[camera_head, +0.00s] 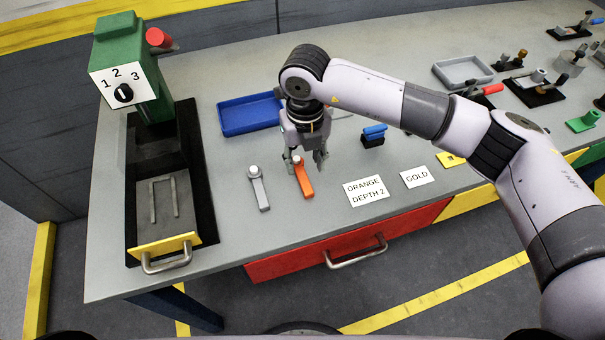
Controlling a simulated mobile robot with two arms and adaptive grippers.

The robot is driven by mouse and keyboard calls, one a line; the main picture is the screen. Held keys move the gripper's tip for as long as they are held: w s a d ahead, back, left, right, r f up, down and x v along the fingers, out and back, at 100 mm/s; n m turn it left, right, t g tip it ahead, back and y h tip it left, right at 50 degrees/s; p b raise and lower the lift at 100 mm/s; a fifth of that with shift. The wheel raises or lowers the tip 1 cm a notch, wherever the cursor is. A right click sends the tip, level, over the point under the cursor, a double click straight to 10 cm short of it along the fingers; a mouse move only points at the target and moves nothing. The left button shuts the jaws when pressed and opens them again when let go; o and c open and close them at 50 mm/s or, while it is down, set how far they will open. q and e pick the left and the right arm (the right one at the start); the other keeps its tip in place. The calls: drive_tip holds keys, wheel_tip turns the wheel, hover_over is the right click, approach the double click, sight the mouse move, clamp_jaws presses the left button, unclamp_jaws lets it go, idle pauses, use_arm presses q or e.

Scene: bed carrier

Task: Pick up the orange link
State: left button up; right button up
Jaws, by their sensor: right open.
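The orange link (304,179) lies on the grey bench top, with a pale round piece at its far end. My right gripper (306,163) is open just above and around the far end of the orange link, pointing down. I cannot tell whether a finger touches it. A similar grey link (259,189) lies to the left of the orange one, apart from it. My left gripper is not in view.
A green press (132,70) with a dial stands at the left, with a yellow-fronted drawer (166,245) below. A blue tray (249,114) lies behind the links. Cards (365,190) reading "ORANGE DEPTH 2" and "GOLD" lie right. A red drawer (300,262) is under the front edge.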

sight(302, 176)
drive_tip(key=shift+a+f+p, duration=0.15)
drive_tip(key=shift+f+p, duration=0.15)
drive_tip(key=shift+f, duration=0.8)
drive_tip(key=shift+a+f+p, duration=0.1)
drive_tip(key=shift+f+p, duration=0.2)
drive_tip(key=shift+f, duration=0.8)
drive_tip(key=shift+c, duration=0.2)
clamp_jaws()
